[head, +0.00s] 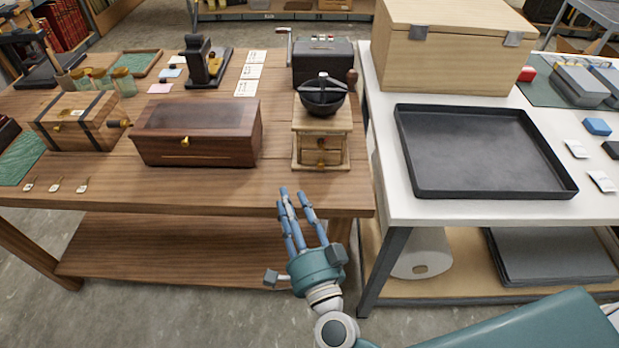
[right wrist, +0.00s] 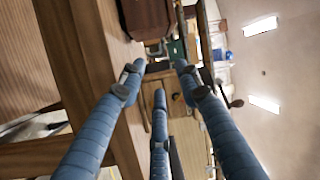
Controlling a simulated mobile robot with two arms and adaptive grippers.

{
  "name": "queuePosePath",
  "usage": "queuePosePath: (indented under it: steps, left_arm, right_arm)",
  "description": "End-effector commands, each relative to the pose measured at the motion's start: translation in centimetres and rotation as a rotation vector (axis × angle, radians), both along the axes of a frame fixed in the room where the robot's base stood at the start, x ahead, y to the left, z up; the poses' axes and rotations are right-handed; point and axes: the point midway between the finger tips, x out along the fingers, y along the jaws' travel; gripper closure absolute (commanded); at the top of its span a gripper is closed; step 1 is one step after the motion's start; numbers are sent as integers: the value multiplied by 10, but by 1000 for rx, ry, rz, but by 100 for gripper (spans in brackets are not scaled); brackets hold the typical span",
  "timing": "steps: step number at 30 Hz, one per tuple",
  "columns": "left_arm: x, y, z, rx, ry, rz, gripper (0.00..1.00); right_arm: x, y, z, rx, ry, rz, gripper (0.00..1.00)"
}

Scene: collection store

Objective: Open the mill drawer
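The mill (head: 336,128) stands upright on the wooden table near its right front edge. It has a pale wooden body, a black bowl and a crank on top. Its drawer (head: 308,158) is at the front, low down, with a small knob, and looks closed. My right gripper (head: 298,192) is open and empty, at the table's front edge, below and slightly left of the mill in the head view. In the right wrist view its fingers (right wrist: 158,82) are spread, with the mill (right wrist: 177,102) partly hidden behind them. My left gripper is not in view.
A dark wooden chest (head: 198,130) stands just left of the mill. A black box (head: 322,62) with a crank stands behind it. To the right, a white table (head: 385,205) carries a black tray (head: 480,150) and a large wooden box (head: 440,60). The tabletop before the mill is clear.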

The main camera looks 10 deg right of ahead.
Motion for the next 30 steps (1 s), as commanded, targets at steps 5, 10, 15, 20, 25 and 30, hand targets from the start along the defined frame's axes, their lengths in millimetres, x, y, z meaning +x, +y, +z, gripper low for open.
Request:
queuePosePath:
  steps: [5,10,15,20,25,30]
  left_arm:
    - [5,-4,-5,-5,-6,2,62]
    - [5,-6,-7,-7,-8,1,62]
    - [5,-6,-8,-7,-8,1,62]
    - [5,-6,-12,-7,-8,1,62]
    - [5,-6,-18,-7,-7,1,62]
    - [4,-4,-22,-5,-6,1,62]
  right_arm:
    - [-3,-47,-6,237,29,-228,66]
    - [-10,-69,-20,335,69,-342,66]
    - [3,-76,-22,343,72,-356,66]
    - [32,-84,-22,342,70,-355,66]
    - [63,-92,-22,340,71,-353,66]
    - [83,-98,-22,340,72,-354,66]
